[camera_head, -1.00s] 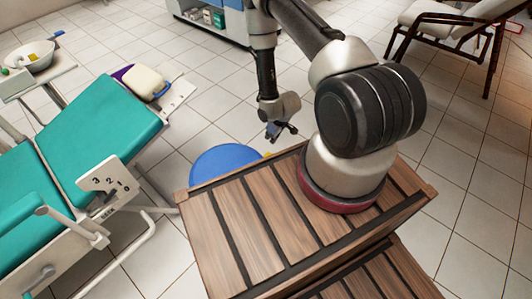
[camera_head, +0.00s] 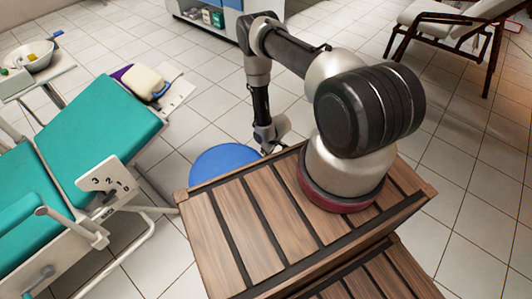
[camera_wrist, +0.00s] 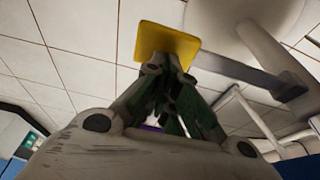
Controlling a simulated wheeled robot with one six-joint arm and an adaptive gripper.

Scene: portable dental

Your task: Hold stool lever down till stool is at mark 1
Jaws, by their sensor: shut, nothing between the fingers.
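The stool's round blue seat (camera_head: 225,165) shows in the head view, partly hidden by the wooden slatted top. In the wrist view the lever is a grey bar (camera_wrist: 245,72) ending in a flat yellow pad (camera_wrist: 152,33). My gripper (camera_wrist: 165,68) is shut and empty there, its fingertips overlapping the pad's lower edge; I cannot tell whether they touch it. In the head view my gripper (camera_head: 271,150) is low, just right of the blue seat, and the yellow pad is not clear. I see no mark 1 on the stool.
A teal dental chair (camera_head: 95,125) stands left of the stool, with a white numbered plate (camera_head: 106,180) on its side. The wooden slatted top (camera_head: 235,225) is close in front of the stool. Tiled floor (camera_head: 215,105) lies open behind the stool.

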